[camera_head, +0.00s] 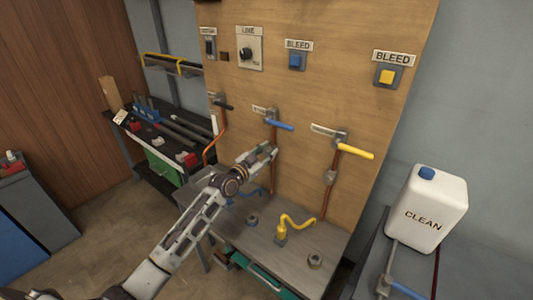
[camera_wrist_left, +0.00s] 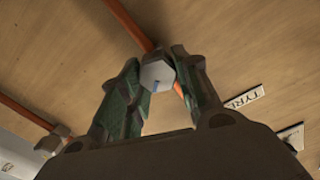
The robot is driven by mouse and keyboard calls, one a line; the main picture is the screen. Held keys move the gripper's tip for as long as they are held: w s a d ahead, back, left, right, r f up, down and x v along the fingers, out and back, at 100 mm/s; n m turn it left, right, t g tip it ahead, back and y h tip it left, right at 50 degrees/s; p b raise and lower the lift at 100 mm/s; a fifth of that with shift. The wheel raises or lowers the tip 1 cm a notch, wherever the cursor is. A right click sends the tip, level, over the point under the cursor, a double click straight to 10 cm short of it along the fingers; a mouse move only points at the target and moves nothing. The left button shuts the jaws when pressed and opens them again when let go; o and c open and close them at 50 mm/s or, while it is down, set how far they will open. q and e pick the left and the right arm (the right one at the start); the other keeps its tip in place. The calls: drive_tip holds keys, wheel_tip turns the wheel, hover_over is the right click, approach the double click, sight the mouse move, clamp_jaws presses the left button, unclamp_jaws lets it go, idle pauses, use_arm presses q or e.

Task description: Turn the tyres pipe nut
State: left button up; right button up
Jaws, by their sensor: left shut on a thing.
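The tyres pipe nut (camera_wrist_left: 157,74) is a grey hexagonal fitting with a small blue mark, on an orange-copper pipe (camera_wrist_left: 128,22). In the left wrist view it sits between the two green-padded fingers of my left gripper (camera_wrist_left: 158,68), which is shut on it. A label beginning "TYRE" (camera_wrist_left: 243,98) is on the board beside it. In the head view my left gripper (camera_head: 268,152) reaches the middle pipe below the blue-handled valve (camera_head: 279,125); the nut is hidden there. My right gripper is in neither view.
A yellow-handled valve (camera_head: 355,151) and its pipe are to the right. A white "CLEAN" jug (camera_head: 426,208) stands at the right. A black tool bench (camera_head: 150,140) is at the left.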

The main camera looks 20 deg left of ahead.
use_arm(q)
drive_tip(key=shift+m, duration=0.4)
drive_tip(key=shift+d+m, duration=0.1)
drive_tip(key=shift+m, duration=1.1)
drive_tip(key=m, duration=0.4)
drive_tip(key=shift+s+d+f, duration=0.1)
drive_tip(key=shift+f, duration=0.05)
drive_tip(key=m, duration=0.6)
drive_tip(key=shift+f+m, duration=0.25)
drive_tip(key=shift+m, duration=0.15)
drive_tip(key=o, duration=1)
drive_tip(key=shift+v, duration=6)
